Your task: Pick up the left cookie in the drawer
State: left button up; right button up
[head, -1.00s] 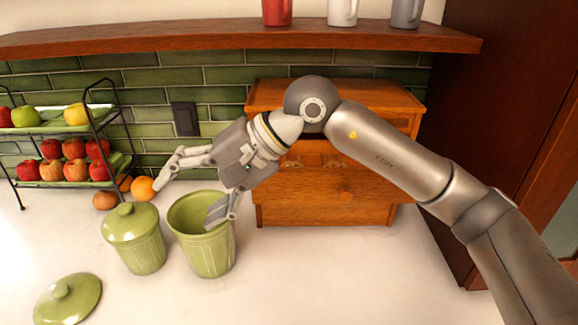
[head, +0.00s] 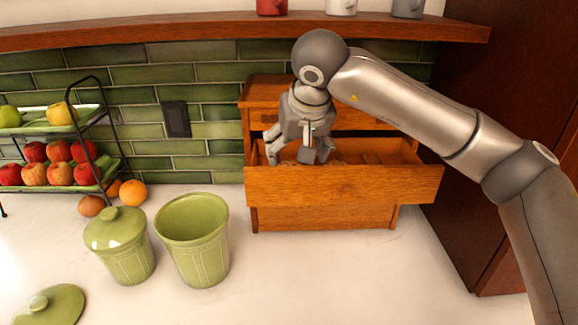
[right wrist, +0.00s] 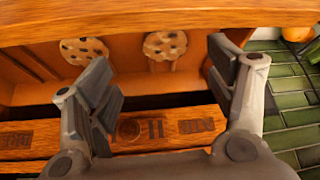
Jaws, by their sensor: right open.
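The wooden drawer (head: 345,186) is pulled open, and its inside shows in the right wrist view. Two round chocolate-chip cookies lie in it. The right wrist view looks back from the other side, so the left cookie (right wrist: 165,45) is on the right there and the other cookie (right wrist: 84,50) is on the left. My right gripper (head: 298,157) points down over the left part of the drawer. In the right wrist view its fingers (right wrist: 160,68) are apart and empty, with the left cookie beyond the gap. In the head view the gripper hides part of the drawer's inside. My left gripper is out of view.
A green open canister (head: 193,240) and a lidded green canister (head: 122,250) stand left of the cabinet, with a loose lid (head: 53,305) in front. A fruit rack (head: 100,140) is at far left. A shelf (head: 200,28) with mugs runs above.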

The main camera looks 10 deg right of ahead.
aim_at(291, 163)
jog(key=x, duration=0.1)
jog(key=p+x, duration=0.1)
jog(key=x, duration=0.1)
jog(key=p+x, duration=0.1)
jog(key=x, duration=0.1)
jog(key=shift+a, duration=0.3)
jog(key=shift+w+f, duration=0.2)
jog(key=shift+f, duration=0.05)
jog(key=c, duration=0.8)
jog(key=shift+o, duration=0.2)
jog(key=shift+r, duration=0.1)
